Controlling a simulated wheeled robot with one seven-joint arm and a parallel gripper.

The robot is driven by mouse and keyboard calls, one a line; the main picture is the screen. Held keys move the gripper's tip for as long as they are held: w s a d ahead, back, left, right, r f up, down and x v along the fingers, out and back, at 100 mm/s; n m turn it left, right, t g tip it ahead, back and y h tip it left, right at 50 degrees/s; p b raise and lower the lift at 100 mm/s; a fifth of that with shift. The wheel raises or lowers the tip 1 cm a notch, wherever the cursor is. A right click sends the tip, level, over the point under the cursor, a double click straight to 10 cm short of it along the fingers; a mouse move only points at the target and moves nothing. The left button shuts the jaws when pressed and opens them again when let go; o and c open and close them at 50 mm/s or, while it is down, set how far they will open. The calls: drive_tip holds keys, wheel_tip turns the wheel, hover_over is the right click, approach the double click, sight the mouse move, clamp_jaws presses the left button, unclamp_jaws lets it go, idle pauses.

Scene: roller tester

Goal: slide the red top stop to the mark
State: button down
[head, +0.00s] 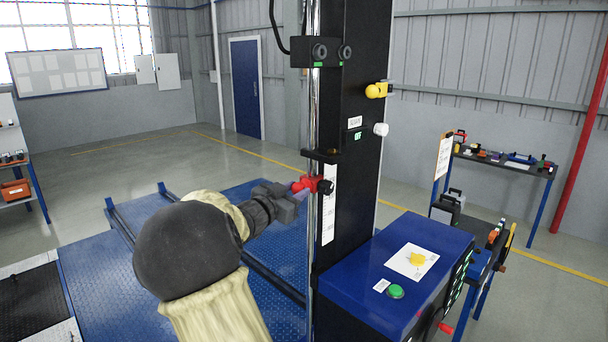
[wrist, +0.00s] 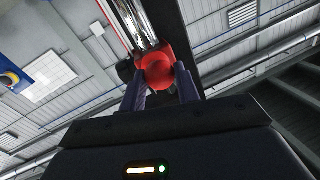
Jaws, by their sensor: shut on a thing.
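The red top stop (head: 322,186) sits on the chrome rod at the left side of the black column, with a red knob pointing left. My gripper (head: 296,196) is shut on this knob, reaching in from the left. In the wrist view the red knob of the stop (wrist: 158,73) lies between the two fingers of my gripper (wrist: 160,88). A white scale strip (head: 329,215) runs down the column beside and below the stop. A black bracket (head: 322,156) is just above the stop. I cannot make out the mark itself.
A blue cabinet (head: 350,276) with a green button (head: 396,291) stands right of the column's foot. A yellow knob (head: 376,90) and a white knob (head: 381,129) stick out from the column's right. A black box (head: 322,52) is fixed higher up.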

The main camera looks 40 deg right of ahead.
drive_tip(key=shift+f+b, duration=0.9)
drive_tip(key=shift+f, duration=0.5)
drive_tip(key=c, duration=0.7)
unclamp_jaws()
drive_tip(key=shift+a, duration=0.1)
drive_tip(key=p+v, duration=0.1)
drive_tip(key=v, duration=0.5)
drive_tip(key=shift+r+p, duration=0.1)
drive_tip(key=shift+p, duration=0.2)
